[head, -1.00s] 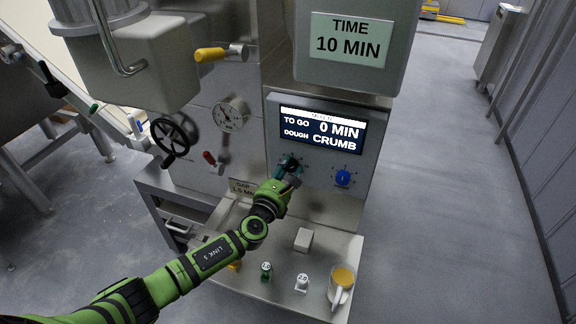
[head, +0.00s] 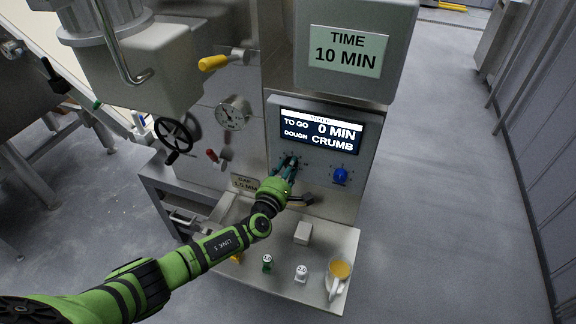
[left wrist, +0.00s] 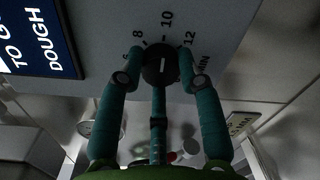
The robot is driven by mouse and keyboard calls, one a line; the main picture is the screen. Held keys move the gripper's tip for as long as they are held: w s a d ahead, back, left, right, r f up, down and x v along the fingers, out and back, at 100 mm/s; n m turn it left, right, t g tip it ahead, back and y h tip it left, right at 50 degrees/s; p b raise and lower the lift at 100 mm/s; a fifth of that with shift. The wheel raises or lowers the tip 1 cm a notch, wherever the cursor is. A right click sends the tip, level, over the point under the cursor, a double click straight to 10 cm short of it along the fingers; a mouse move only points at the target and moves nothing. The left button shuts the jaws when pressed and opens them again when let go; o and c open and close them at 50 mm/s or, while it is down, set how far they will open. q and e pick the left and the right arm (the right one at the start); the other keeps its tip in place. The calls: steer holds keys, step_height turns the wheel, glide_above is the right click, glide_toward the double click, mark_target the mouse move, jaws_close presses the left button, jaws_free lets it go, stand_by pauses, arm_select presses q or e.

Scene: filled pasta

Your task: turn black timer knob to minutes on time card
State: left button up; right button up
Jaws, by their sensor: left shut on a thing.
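The black timer knob (left wrist: 160,63) has a short white line. In the left wrist view the line stands about upright, in line with the printed 10; 6, 8, 12 and MIN are also on the dial. My left gripper (head: 288,164) is shut on the knob, fingertips (left wrist: 160,79) on either side of it. In the head view the gripper hides most of the knob. The time card (head: 346,50) reads TIME 10 MIN. The display (head: 322,132) reads TO GO 0 MIN, DOUGH CRUMB. My right gripper is not in view.
A blue knob (head: 340,176) sits right of the timer knob. Below, the shelf (head: 262,287) holds a grey block (head: 303,233), small green and white pieces, and a cup (head: 339,275). A yellow-handled lever (head: 215,62), gauge (head: 233,113) and handwheel (head: 173,135) are left.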

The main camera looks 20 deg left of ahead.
arm_select(q)
steer(key=shift+r, duration=0.15)
stand_by(0.4)
steer(key=o, duration=1.2)
steer(key=shift+c, duration=0.2)
steer(key=s, duration=1.2)
steer(key=shift+a+r, duration=0.15)
steer(key=shift+a, duration=0.2)
